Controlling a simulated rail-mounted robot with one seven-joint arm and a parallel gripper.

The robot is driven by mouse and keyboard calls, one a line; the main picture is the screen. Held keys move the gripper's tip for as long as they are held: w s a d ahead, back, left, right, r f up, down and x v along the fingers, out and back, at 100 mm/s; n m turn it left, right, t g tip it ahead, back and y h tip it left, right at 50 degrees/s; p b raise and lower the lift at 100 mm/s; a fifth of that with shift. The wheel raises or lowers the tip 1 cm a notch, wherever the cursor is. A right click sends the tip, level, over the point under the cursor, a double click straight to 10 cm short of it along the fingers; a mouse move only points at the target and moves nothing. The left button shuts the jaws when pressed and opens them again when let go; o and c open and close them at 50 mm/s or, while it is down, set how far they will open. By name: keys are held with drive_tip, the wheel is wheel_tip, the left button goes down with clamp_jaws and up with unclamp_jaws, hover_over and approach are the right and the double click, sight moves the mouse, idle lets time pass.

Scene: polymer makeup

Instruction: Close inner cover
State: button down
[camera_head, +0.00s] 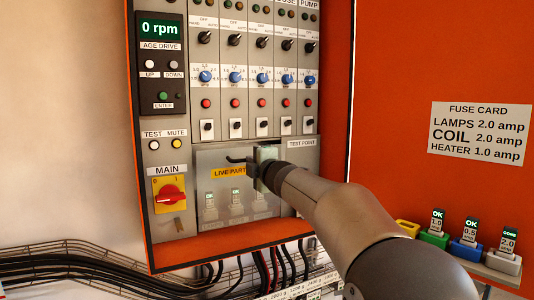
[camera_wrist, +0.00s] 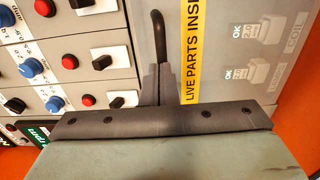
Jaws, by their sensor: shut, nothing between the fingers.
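The inner cover (camera_head: 218,160) is a see-through panel with a yellow live-parts label (camera_head: 228,172), low in the orange cabinet. It lies across its opening and looks about flush; I cannot tell whether it is fully seated. Pale fuses show through it. In the wrist view the cover (camera_wrist: 219,65) fills the upper right. A black bent handle (camera_head: 236,159) stands out near its top edge; it also shows in the wrist view (camera_wrist: 158,35). My gripper (camera_head: 254,170) is at the cover's upper right, fingers shut and empty, close to the handle (camera_wrist: 155,88). Contact is unclear.
A red main switch (camera_head: 169,195) with a key below is left of the cover. Rows of switches and blue knobs (camera_head: 206,77) are above. Fuses in coloured holders (camera_head: 466,244) stand at right by the orange door (camera_head: 400,60). Black cables (camera_head: 90,270) run below.

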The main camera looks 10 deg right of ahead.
sight(243, 151)
drive_tip(key=shift+w+a+r+p, duration=0.15)
drive_tip(key=shift+w+r+p, duration=0.1)
drive_tip(key=shift+w+p, duration=0.25)
drive_tip(key=shift+w+a+r+p, duration=0.1)
drive_tip(key=shift+w+r+p, duration=0.15)
drive_tip(key=shift+w, duration=0.4)
drive_tip(key=shift+w+a+r+p, duration=0.15)
drive_tip(key=shift+w+r+p, duration=0.05)
drive_tip(key=shift+w+p, duration=0.3)
drive_tip(key=shift+r, duration=0.15)
drive_tip(key=shift+r, duration=0.1)
